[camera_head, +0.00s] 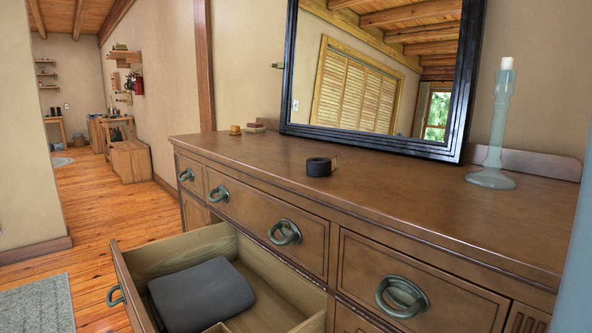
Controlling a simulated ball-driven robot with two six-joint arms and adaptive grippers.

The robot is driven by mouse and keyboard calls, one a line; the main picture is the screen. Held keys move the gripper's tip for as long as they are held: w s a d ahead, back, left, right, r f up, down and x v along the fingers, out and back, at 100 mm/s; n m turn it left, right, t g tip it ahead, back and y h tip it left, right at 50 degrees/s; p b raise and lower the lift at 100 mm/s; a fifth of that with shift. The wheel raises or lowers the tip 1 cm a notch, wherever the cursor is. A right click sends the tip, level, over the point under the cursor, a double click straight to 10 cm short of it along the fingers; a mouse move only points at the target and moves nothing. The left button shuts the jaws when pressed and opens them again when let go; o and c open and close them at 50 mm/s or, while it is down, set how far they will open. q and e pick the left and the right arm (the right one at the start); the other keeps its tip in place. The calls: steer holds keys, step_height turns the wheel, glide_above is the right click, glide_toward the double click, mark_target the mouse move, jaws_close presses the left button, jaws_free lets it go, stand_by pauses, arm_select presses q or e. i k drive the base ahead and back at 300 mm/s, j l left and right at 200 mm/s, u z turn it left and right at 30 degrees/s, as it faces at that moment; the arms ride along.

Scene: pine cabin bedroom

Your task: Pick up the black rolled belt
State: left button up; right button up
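A dresser drawer (180,251) stands open, with folded dark cloth (201,294) inside. A framed mirror (375,75) and a pale candlestick (497,130) stand at the dresser's back. Small items (235,130) lie at its far left end. Wooden floor (120,215) is clear at left.

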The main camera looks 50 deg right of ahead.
mark_target(316, 166)
steer(key=j+z, duration=0.1)
steer(key=z, duration=0.9)
steer(key=j+z, duration=0.15)
steer(key=z, duration=0.3)
steer(key=j+z, duration=0.1)
steer(key=z, duration=0.4)
steer(key=i+j, duration=0.4)
steer(key=j, duration=0.2)
steer(key=u, duration=0.05)
